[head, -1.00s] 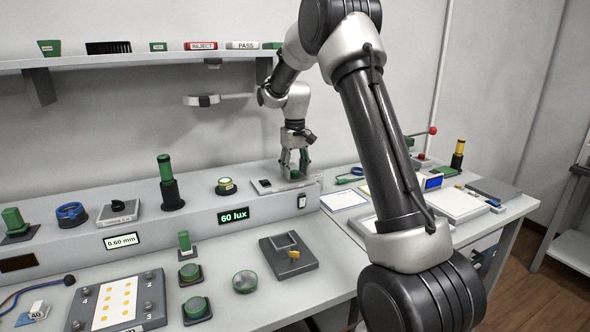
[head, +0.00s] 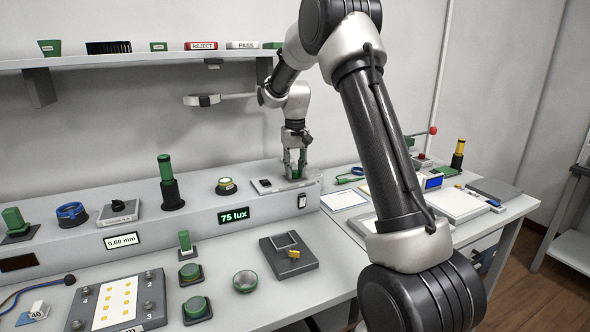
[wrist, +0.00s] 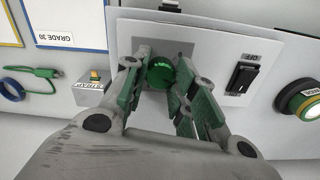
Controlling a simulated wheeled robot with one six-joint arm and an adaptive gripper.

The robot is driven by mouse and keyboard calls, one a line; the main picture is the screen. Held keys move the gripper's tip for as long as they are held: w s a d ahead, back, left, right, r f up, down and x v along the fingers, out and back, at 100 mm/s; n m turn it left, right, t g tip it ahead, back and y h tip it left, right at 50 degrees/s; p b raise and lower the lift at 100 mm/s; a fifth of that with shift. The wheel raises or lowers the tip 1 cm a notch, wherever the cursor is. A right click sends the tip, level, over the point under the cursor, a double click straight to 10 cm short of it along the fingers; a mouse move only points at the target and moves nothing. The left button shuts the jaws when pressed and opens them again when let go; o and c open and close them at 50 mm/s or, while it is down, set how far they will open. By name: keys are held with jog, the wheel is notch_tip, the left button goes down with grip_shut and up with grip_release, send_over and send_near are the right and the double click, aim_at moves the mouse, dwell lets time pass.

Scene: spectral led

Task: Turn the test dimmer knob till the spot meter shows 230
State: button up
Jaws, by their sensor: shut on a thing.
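My gripper (head: 294,165) points down over the right end of the raised grey console. Its fingers are shut on the green dimmer knob (wrist: 160,73), which shows between them in the wrist view. In the head view the fingers mostly hide the knob. The knob sits on a light plate (wrist: 209,48) with a black rocker switch (wrist: 242,77) beside it. The spot meter display (head: 234,215) on the console front reads 75 lux.
A green cylinder on a black base (head: 168,182) is farther left. A display (head: 124,240) reads 0.60 mm. A shelf (head: 130,60) runs along the wall above.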

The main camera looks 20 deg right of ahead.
aim_at(295, 171)
jog(key=shift+m, duration=2.3)
jog(key=o, duration=1)
jog(key=shift+o, duration=0.2)
jog(key=shift+r, duration=0.1)
notch_tip(295, 171, up, 7)
jog(key=shift+r, duration=0.2)
